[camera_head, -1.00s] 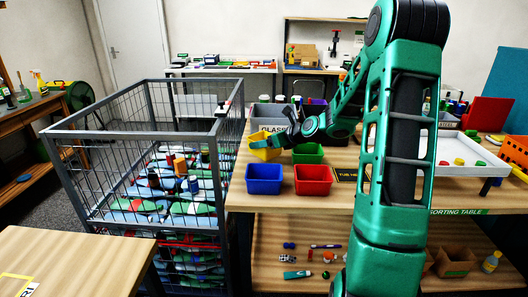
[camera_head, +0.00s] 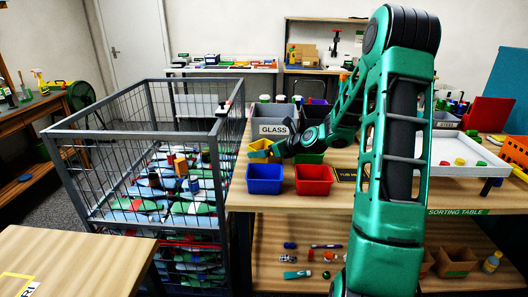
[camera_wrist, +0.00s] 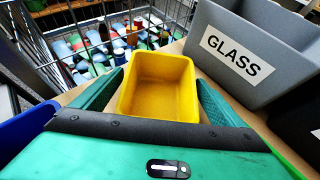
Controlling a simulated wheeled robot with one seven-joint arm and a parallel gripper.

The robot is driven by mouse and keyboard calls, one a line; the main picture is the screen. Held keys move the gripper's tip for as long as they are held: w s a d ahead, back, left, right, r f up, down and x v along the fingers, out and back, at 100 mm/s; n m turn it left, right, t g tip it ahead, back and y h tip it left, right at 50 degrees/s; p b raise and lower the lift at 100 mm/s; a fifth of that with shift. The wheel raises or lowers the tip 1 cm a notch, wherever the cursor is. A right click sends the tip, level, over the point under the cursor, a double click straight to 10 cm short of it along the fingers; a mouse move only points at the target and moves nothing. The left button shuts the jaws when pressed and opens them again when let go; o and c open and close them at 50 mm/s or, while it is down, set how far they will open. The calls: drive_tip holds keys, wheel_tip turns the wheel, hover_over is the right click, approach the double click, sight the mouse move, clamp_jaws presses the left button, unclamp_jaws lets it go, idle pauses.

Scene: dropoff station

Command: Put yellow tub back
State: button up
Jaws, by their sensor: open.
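The yellow tub (camera_head: 257,155) stands on the sorting table near its left edge, behind the blue tub (camera_head: 264,180). In the wrist view the empty yellow tub (camera_wrist: 158,88) lies between the two green fingers of my gripper (camera_wrist: 160,80). The fingers are apart, one on each side of the tub; whether they touch it I cannot tell. In the head view my gripper (camera_head: 264,147) is at the tub and partly covers it.
A grey bin labelled GLASS (camera_head: 272,115) stands behind the yellow tub. A red tub (camera_head: 314,181) is at the front, and a green tub (camera_head: 310,157) is partly hidden by my wrist. A wire cage (camera_head: 140,130) of items stands left of the table.

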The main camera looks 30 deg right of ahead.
drive_tip(key=shift+r, duration=0.15)
drive_tip(key=v, duration=1.2)
drive_tip(key=shift+s+a, duration=0.1)
drive_tip(key=shift+a, duration=0.05)
